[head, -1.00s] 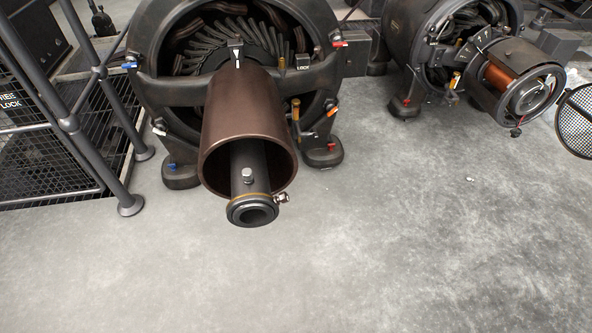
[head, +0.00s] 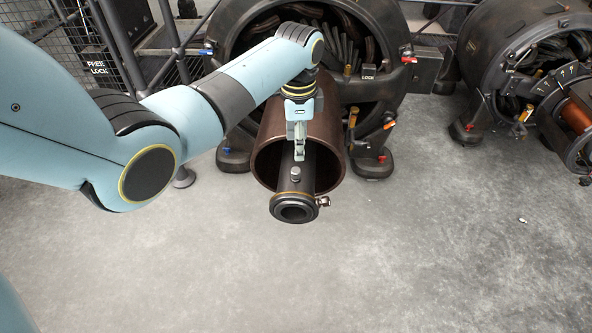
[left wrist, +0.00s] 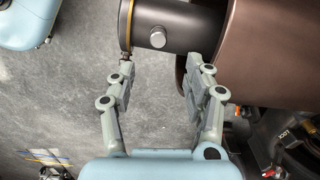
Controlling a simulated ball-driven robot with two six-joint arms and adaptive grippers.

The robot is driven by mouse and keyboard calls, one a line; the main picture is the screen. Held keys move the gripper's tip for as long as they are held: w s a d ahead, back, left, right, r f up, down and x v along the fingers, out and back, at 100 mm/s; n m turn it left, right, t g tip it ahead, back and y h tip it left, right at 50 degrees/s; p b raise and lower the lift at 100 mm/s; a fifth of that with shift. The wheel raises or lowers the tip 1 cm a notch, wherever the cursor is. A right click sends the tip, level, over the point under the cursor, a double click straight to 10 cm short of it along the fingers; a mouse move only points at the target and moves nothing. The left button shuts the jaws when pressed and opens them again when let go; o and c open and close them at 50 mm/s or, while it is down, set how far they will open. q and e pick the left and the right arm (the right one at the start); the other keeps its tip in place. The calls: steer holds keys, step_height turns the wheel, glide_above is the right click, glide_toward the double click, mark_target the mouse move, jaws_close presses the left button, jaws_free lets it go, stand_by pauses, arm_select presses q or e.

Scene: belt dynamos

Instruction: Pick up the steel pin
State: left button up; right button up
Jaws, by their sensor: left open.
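The steel pin (head: 295,173) is a short silver peg with a round head. It stands in the top of the dark shaft (head: 310,168) that sticks out of a brown cylinder (head: 262,160). My left gripper (head: 299,154) is above the shaft, just behind the pin in the head view. In the left wrist view the pin (left wrist: 157,39) shows beyond the open fingers (left wrist: 162,74), roughly between their lines, with nothing held. The pin's lower part is hidden in the shaft. My right gripper is not in view.
A dark collar (head: 293,208) with a small side fitting (head: 323,201) ends the shaft. The brown cylinder's rim lies close to one finger in the left wrist view. A second machine (head: 520,60) stands right. The floor (head: 430,260) in front is mostly clear.

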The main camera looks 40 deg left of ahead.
mark_target(296, 170)
arm_select(q)
step_height(296, 170, down, 3)
steer(key=shift+f+b, duration=0.1)
steer(key=shift+b, duration=0.3)
steer(key=shift+f, duration=0.4)
steer(key=f, duration=0.1)
steer(key=f+b, duration=0.2)
steer(key=f, duration=0.1)
steer(key=shift+s+a, duration=0.1)
steer(key=shift+s, duration=0.2)
steer(key=shift+f, duration=0.35)
steer(key=shift+w, duration=0.1)
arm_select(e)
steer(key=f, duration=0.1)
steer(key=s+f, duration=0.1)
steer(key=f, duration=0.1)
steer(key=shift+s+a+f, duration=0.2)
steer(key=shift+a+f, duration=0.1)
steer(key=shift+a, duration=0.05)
arm_select(q)
steer(key=shift+r, duration=0.1)
steer(key=shift+c, duration=0.3)
jaws_close()
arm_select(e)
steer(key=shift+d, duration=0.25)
